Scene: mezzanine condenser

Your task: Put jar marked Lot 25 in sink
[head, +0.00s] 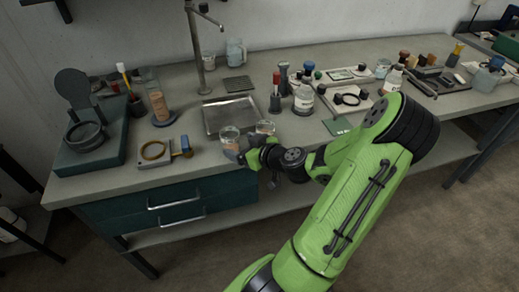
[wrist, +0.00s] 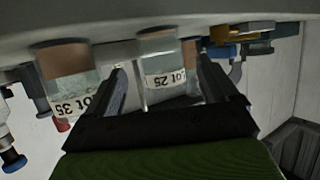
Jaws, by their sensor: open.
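The jar marked Lot 25 (wrist: 163,72) is a clear glass jar with a brownish band; its label appears upside down in the wrist view. It is the left of two jars at the bench's front edge in the head view (head: 229,134). My gripper (wrist: 162,80) is open, with one finger on each side of this jar and visible gaps. I cannot tell how far the fingers reach around it. In the head view my gripper (head: 248,156) is low in front of the jars. The sink (head: 231,114) is a shallow metal basin just behind them.
A similar jar marked Lot 35 (wrist: 68,82) stands close beside, to the right in the head view (head: 265,127). A tap (head: 200,50) rises behind the sink. A ring plate (head: 155,151) and blue-handled tool (head: 186,146) lie left. Bottles (head: 303,98) stand right.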

